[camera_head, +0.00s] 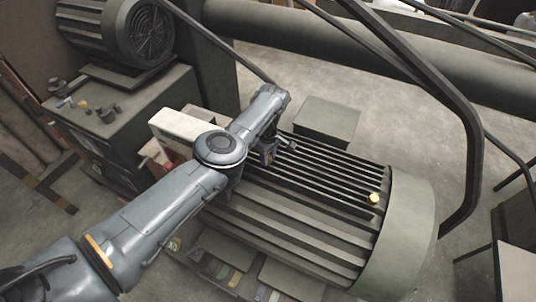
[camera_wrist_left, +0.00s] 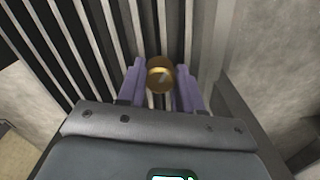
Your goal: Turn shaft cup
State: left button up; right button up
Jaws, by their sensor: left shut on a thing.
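My left gripper (camera_head: 280,148) is over the ribbed top of the large grey-green motor (camera_head: 405,235) in the head view. In the left wrist view the gripper (camera_wrist_left: 160,80) has its two purple fingers shut on a round, brass-coloured cup (camera_wrist_left: 160,72). The cup's round end faces the camera, with a small dark mark near its middle. The motor's fins lie behind it. In the head view the arm and gripper hide the held cup. My right gripper is not in view.
A small yellow round piece (camera_head: 374,198) sits on the motor's fins near its right end. A second motor (camera_head: 135,30) stands on a cabinet (camera_head: 150,98) at upper left, with small parts on the cabinet top. Dark bars (camera_head: 440,90) cross the upper right.

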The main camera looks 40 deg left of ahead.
pick_arm(q)
jog(key=m+p, duration=0.1)
jog(key=m, duration=0.2)
jog(key=shift+r+m, duration=0.1)
jog(key=shift+m, duration=0.3)
jog(key=m+p, duration=0.1)
jog(key=m, duration=0.2)
jog(key=shift+s+m, duration=0.1)
jog(key=shift+m, duration=0.2)
jog(key=m+p, duration=0.2)
jog(key=m, duration=0.3)
jog(key=shift+r, duration=0.1)
jog(key=m+p, duration=0.3)
jog(key=m, duration=0.2)
jog(key=shift+a, duration=0.1)
jog(key=m+p, duration=0.4)
jog(key=shift+m, duration=0.3)
jog(key=m+p, duration=0.1)
jog(key=m, duration=0.1)
jog(key=shift+a+m, duration=0.1)
jog(key=shift+m, duration=0.2)
jog(key=shift+m+p, duration=0.75)
jog(key=shift+m, duration=0.65)
jog(key=o, duration=1)
jog(key=shift+f, duration=0.2)
